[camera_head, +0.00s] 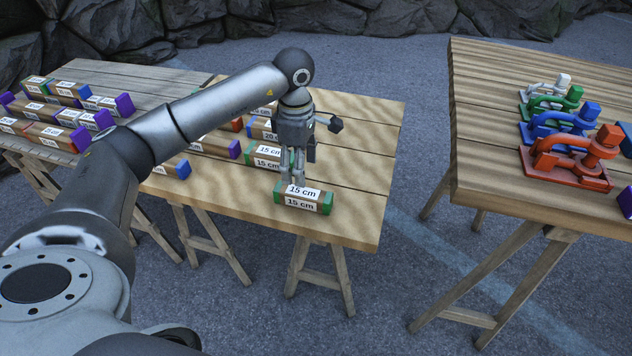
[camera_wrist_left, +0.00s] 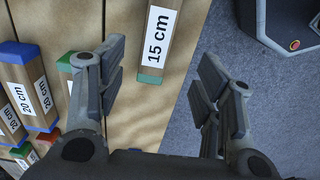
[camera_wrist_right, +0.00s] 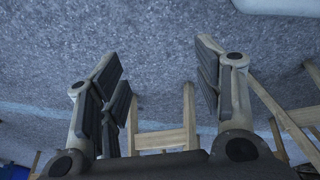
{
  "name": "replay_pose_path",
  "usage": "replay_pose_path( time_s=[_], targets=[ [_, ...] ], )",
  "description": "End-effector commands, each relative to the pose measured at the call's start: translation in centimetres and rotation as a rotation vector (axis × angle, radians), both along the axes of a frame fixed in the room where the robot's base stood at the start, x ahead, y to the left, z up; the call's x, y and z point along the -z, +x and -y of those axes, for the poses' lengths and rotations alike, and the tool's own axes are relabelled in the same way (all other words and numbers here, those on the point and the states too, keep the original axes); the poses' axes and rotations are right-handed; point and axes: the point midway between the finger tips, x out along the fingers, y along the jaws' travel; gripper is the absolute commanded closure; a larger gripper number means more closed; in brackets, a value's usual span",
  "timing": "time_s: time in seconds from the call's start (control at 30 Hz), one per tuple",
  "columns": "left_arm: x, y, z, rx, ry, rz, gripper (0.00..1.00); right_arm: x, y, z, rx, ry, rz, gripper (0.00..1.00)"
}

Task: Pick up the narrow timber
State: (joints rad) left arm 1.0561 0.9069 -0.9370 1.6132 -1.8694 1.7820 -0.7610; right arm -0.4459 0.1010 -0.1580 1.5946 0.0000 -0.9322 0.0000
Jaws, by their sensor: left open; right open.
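A short timber with green ends and "15 cm" labels (camera_head: 303,199) lies near the front right edge of the middle table. It also shows between and ahead of the fingers in the left wrist view (camera_wrist_left: 157,45). My left gripper (camera_head: 293,178) is open above and behind this timber in the head view; I cannot tell whether it touches. Its open fingers also show in the left wrist view (camera_wrist_left: 160,85). My right gripper (camera_wrist_right: 165,85) is open and empty over the grey ground, seen only in its wrist view. Which timber counts as narrow is not clear from the labels.
Several timbers with purple, blue, red and green ends lie further left, including a blue-ended one (camera_wrist_left: 28,85). The left table (camera_head: 130,75) holds stacked timbers. The right table (camera_head: 485,135) carries red (camera_head: 575,160), blue and green clamps. Paved ground separates the tables.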

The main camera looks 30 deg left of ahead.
Motion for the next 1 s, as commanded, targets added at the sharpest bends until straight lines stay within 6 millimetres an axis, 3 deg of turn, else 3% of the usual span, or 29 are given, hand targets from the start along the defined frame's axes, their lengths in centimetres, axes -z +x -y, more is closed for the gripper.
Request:
replay_pose_path(
  time_s=[0.17, 0.4, 0.67, 0.9, 1.0],
  targets=[
    [0.8, -0.1, -0.4, -0.001, 0.014, -0.003, 0.39, -0.2, 0.0, 0.0, 0.0, 0.0, -0.001, 0.4],
    [4.5, -0.1, -0.2, -0.001, 0.011, -0.005, 0.39, -1.3, 0.7, -0.1, 0.002, 0.001, 0.008, 0.4],
    [6.7, -0.1, 0.0, 0.0, 0.01, -0.004, 0.39, -2.0, 0.9, -0.1, 0.002, 0.001, 0.011, 0.4],
    [10.2, -0.2, 0.3, -0.001, 0.009, -0.004, 0.39, -3.1, 1.5, -0.3, 0.003, 0.002, 0.018, 0.4],
    [10.7, -0.1, 0.3, -0.001, 0.01, -0.001, 0.39, -3.6, 1.8, -0.3, 0.004, 0.004, 0.027, 0.4]
  ],
)
